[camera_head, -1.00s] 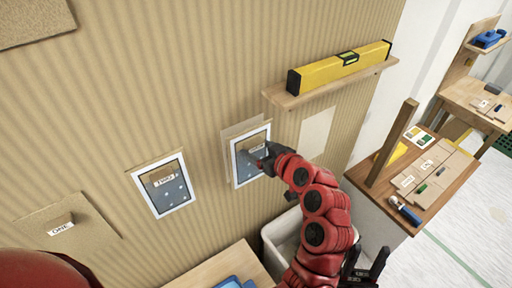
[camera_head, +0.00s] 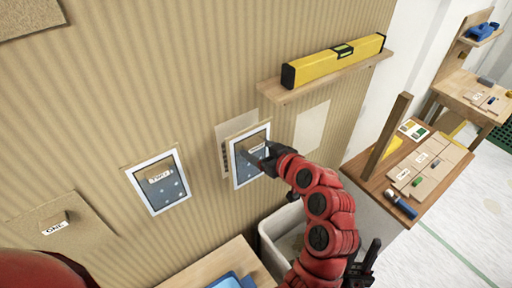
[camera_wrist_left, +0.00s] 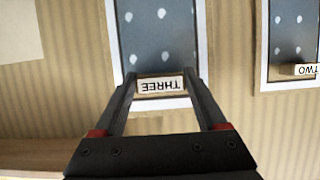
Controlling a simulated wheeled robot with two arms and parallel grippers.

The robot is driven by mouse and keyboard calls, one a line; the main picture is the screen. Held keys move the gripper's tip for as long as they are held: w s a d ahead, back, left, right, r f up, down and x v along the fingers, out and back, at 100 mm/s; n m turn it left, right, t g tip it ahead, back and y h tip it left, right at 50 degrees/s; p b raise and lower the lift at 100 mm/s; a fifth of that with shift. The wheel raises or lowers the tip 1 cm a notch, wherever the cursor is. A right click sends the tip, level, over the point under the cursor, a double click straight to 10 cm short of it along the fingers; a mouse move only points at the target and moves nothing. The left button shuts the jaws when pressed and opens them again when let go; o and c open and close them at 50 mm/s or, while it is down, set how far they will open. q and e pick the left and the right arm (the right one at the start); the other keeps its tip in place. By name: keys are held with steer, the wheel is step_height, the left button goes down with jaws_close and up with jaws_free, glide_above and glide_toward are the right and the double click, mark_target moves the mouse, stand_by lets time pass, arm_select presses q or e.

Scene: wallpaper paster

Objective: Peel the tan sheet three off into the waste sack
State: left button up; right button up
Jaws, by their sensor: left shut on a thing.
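Sheet three (camera_head: 241,171) is a blue-grey panel with pale dots, a white border and a tan edge. It hangs at the wall in front of a pale patch (camera_head: 222,132), offset to the right of it. My left gripper (camera_head: 266,154) is shut on its THREE tab, seen upside down between the fingers in the left wrist view (camera_wrist_left: 160,85). A pale open container (camera_head: 270,238), probably the waste sack, stands below, partly hidden by my red arm. My right gripper (camera_head: 366,264) shows dark at the lower right; its jaw state is unclear.
Sheet two (camera_head: 160,194) hangs to the left, and tan sheet one (camera_head: 85,235) beyond it. A yellow level (camera_head: 335,60) lies on a wall shelf (camera_head: 325,79) above right. A wooden bench (camera_head: 375,185) with tools stands right. A blue tray (camera_head: 233,281) is at the bottom.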

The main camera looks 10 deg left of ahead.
arm_select(q)
steer(key=s+d+b, duration=0.1)
steer(key=s+d, duration=0.3)
steer(key=shift+s+d, duration=0.25)
steer(key=shift+d, duration=0.15)
steer(key=shift+w+a, duration=0.1)
stand_by(0.4)
